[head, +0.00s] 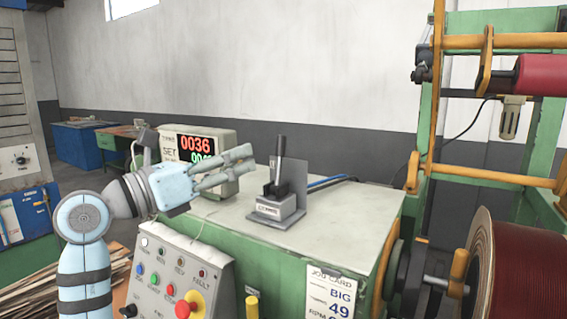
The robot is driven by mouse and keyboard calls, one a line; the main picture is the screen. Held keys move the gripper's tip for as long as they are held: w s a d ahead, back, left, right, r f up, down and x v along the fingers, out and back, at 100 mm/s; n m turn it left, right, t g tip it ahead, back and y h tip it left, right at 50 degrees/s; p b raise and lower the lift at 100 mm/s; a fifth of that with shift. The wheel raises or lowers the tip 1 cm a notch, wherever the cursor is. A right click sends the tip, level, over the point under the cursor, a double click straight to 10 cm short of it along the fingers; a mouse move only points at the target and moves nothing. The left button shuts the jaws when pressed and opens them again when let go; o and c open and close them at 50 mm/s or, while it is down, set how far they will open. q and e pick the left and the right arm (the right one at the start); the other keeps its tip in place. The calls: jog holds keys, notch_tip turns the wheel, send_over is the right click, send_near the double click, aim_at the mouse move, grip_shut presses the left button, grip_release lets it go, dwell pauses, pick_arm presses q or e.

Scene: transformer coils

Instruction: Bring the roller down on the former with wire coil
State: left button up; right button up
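The red roller (542,75) is at the upper right, held up by yellow arms (486,60) on the green machine frame. The former with wire coil (530,272) is at the lower right, a large flange with dark red wire wound beside it. The roller is well above the coil and apart from it. My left gripper (251,159) is over the green machine's light top, its two fingers apart with nothing seen between them. It is to the left of an upright black-handled lever (279,160) on a grey bracket and far from the roller. My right gripper is not in view.
The cabinet top (345,215) right of the lever is mostly clear. A job card (330,292) hangs on the front.

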aim_at(278, 144)
pick_arm(q)
jog(key=w+d+p, duration=0.1)
jog(key=w+d, duration=0.2)
jog(key=w+d+y+p, duration=0.1)
jog(key=w+d, duration=0.2)
jog(key=w+d+y+p, duration=0.1)
jog(key=w+d, duration=0.2)
jog(key=w, duration=0.1)
jog(key=shift+w+d+r+p, duration=0.1)
jog(key=shift+d+r+p, duration=0.05)
jog(key=shift+r+p, duration=0.15)
jog(key=shift+f, duration=0.1)
jog(key=shift+w, duration=0.1)
grip_shut()
jog(key=shift+d, duration=0.1)
